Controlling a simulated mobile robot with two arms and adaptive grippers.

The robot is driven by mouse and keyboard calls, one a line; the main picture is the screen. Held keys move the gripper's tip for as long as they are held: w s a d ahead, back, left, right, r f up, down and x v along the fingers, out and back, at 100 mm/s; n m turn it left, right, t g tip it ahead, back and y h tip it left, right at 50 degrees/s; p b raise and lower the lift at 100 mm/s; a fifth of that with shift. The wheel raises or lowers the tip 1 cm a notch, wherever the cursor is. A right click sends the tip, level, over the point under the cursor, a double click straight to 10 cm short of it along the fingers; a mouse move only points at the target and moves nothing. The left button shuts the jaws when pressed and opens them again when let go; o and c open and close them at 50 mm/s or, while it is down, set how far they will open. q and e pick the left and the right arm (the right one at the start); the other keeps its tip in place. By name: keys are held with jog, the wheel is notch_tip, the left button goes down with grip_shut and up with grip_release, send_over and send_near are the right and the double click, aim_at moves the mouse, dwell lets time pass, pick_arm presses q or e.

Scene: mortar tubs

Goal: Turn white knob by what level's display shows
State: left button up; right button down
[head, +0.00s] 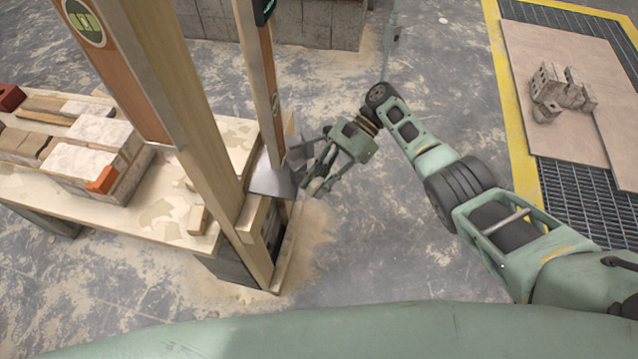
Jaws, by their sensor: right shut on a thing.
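My right gripper (303,168) is beside the table's right end, close to the posts. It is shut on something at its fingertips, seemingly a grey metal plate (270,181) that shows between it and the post. The contact is small and partly hidden. A tall wooden post (188,110) with a brown face carries a green oval label or display (84,22) at the top left, too small to read. A thinner post (262,75) stands behind it, with a dark green piece (264,10) at its top. I cannot make out a white knob. My left gripper is out of view.
A wooden table (170,215) at the left bears pale blocks (100,131), an orange piece (103,180) and a small wood offcut (198,220). Grey blocks (310,22) stand at the back. Bricks (550,85) lie on a board at right. The floor between is open.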

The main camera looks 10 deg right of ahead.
aim_at(319, 179)
jog(key=c, duration=1.7)
grip_release()
jog(key=shift+o, duration=0.2)
jog(key=r, duration=0.4)
jog(key=w+r, duration=0.1)
jog(key=r, duration=0.1)
jog(key=shift+r, duration=0.25)
jog(key=r, duration=0.1)
jog(key=s+r, duration=0.1)
jog(key=r, duration=0.1)
jog(key=shift+s+a+r, duration=0.1)
jog(key=shift+s+r, duration=0.1)
jog(key=shift+r, duration=0.05)
jog(key=shift+w, duration=0.35)
jog(key=shift+s, duration=0.1)
jog(key=shift+r, duration=0.1)
